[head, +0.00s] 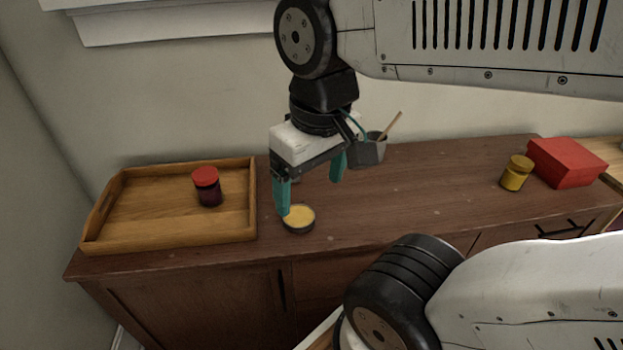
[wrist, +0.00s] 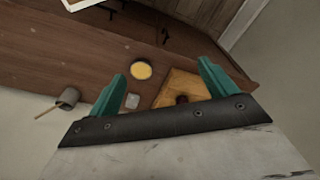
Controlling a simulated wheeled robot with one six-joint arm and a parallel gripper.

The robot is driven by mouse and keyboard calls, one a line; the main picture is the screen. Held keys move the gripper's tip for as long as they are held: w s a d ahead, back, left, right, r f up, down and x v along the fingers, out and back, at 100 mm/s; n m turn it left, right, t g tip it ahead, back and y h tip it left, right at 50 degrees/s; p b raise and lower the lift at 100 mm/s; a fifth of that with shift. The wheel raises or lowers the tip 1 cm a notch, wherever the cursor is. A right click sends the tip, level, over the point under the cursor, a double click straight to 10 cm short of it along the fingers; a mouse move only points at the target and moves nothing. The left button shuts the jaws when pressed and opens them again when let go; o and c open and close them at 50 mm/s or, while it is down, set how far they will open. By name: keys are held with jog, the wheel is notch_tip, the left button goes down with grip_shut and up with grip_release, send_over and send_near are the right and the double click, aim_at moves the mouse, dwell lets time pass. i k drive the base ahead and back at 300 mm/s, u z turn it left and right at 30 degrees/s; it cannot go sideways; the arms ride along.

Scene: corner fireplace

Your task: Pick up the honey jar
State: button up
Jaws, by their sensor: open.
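The likely honey jar is a small amber jar with a yellow lid (head: 516,174). It stands upright on the right part of the brown cabinet top (head: 430,180), next to a red box, and I do not see it in the wrist view. My gripper (head: 311,195) is open and empty, pointing down over the middle-left of the cabinet, well left of that jar. Its teal fingers also show in the wrist view (wrist: 160,69). In the head view the left fingertip overlaps the edge of a round yellow-topped tin (head: 298,219); I cannot tell whether they touch.
A wooden tray (head: 165,238) at left holds a dark jar with a red lid (head: 207,187). A grey pot with a wooden stick (head: 370,151) stands behind my gripper. The red box (head: 566,162) is right of the amber jar. The cabinet top between pot and amber jar is clear.

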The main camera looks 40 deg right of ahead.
aim_at(512, 180)
jog(key=z, duration=3.95)
jog(key=i, duration=0.2)
jog(key=u, duration=0.35)
